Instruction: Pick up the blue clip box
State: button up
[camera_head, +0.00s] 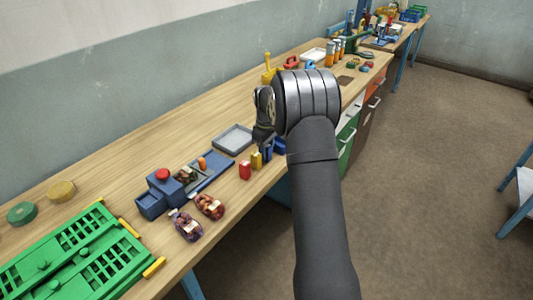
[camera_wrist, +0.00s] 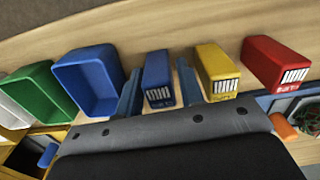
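The blue clip box (camera_wrist: 157,79) is a small upright box with a white striped label, standing on the wooden bench in the wrist view. My gripper (camera_wrist: 158,72) is open, with one blue-grey finger to each side of the box. Narrow gaps show between the fingers and the box, and I cannot tell whether either touches it. In the head view my gripper (camera_head: 264,139) points down at the bench's front edge, and the blue clip box (camera_head: 267,153) is partly hidden there.
A yellow clip box (camera_wrist: 216,72) stands close right of my right finger, with a red one (camera_wrist: 275,65) beyond. A larger open blue bin (camera_wrist: 88,82) is close on the left, then a green bin (camera_wrist: 38,92). A grey tray (camera_head: 233,139) lies behind. Bench stays clear toward the wall.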

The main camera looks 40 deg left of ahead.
jog(key=c, duration=0.7)
jog(key=shift+c, duration=0.2)
